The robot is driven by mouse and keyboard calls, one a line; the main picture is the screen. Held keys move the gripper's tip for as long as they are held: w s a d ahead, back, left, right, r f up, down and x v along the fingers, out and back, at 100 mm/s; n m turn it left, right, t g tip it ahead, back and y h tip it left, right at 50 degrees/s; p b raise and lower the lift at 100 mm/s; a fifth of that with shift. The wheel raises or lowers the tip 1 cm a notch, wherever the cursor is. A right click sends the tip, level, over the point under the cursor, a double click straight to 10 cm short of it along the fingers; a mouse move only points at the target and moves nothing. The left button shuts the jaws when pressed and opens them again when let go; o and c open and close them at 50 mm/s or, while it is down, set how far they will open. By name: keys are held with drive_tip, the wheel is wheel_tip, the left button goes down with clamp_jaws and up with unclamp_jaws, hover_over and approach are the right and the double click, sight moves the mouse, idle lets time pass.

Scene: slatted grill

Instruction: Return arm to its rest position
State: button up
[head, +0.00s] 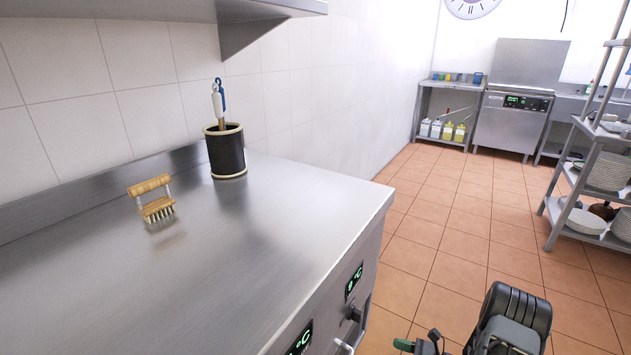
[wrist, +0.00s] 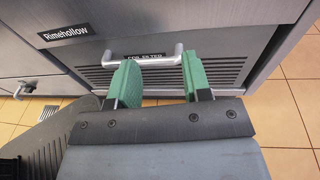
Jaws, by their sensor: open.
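My gripper (wrist: 158,80) is open, with its two green fingers apart and nothing visible between them in the wrist view. Beyond the fingertips is a metal bar handle (wrist: 146,59) on a louvred panel (wrist: 230,72) labelled as a coil filter. The fingers overlap the handle's ends in the picture; I cannot tell whether they touch it. In the head view, part of my gripper (head: 404,345) shows at the bottom edge, low beside the steel counter, with my dark arm links to its right.
The steel counter (head: 200,270) holds a wooden brush (head: 154,197) and a dark cylindrical holder (head: 226,152) with utensils. A steel shelf (head: 450,109) and a box-shaped appliance (head: 514,100) stand at the back. A dish rack (head: 590,190) stands at right. Tiled floor (head: 450,220) between is clear.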

drive_tip(key=s+a+r+n+g+h+p, duration=0.2)
drive_tip(key=s+r+n+g+h+p, duration=0.25)
drive_tip(key=r+n, duration=0.35)
drive_tip(key=s+a+r+n+g+h+p, duration=0.25)
drive_tip(key=s+r+n+g, duration=0.3)
drive_tip(key=r, duration=0.55)
drive_tip(key=a+r+n+t+h+p, duration=0.1)
drive_tip(key=r+n+t+h+p, duration=0.1)
drive_tip(key=r, duration=0.8)
drive_tip(key=s+a+r+n+t+h+p, duration=0.1)
drive_tip(key=r+n+p, duration=0.4)
drive_tip(key=r, duration=0.5)
drive_tip(key=s+a+r+n+t+h+p, duration=0.1)
drive_tip(key=a+r+n+t+h+p, duration=0.1)
drive_tip(key=r, duration=0.8)
drive_tip(key=a+n+h+p, duration=0.1)
drive_tip(key=h+p, duration=0.1)
drive_tip(key=p, duration=0.1)
drive_tip(key=shift+s+a+r+t+h+p, duration=0.15)
drive_tip(key=shift+s+r+t+h+p, duration=0.15)
drive_tip(key=shift+p, duration=0.1)
